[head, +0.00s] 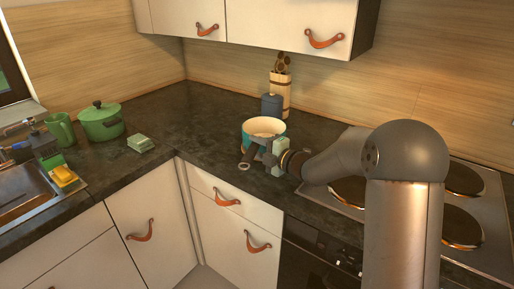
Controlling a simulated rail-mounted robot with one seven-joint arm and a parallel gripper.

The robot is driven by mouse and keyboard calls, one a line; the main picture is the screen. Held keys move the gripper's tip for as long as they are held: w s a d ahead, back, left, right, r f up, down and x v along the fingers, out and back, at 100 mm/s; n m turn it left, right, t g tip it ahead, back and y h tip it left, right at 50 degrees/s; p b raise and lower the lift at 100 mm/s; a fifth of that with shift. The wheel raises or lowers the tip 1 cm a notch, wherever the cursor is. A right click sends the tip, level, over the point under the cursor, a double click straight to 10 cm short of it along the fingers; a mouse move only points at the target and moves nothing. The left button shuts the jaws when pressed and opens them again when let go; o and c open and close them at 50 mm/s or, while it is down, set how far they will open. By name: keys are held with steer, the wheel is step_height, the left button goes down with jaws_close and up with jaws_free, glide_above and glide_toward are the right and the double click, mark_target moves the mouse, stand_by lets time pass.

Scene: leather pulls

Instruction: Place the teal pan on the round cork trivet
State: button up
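The teal pan (249,127) has a cream inside and sits near the corner of the dark worktop, left of the hob. Its handle (247,157) points toward the front edge and ends in a pale ring. My gripper (262,154) is at the front of the pan, close beside the handle. The fingers are too small and overlapped to tell whether they are open or shut on the handle. I do not see the round cork trivet. The worktop under and behind the pan is partly hidden by the pan and my gripper.
A blue-grey canister (271,104) and a wooden utensil holder (280,90) stand behind the pan. The hob (484,208) is at the right. A green pot (101,122), green mug (60,129), green box (141,144) and sink (22,190) are left. Worktop between box and pan is clear.

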steer(key=shift+r, duration=0.15)
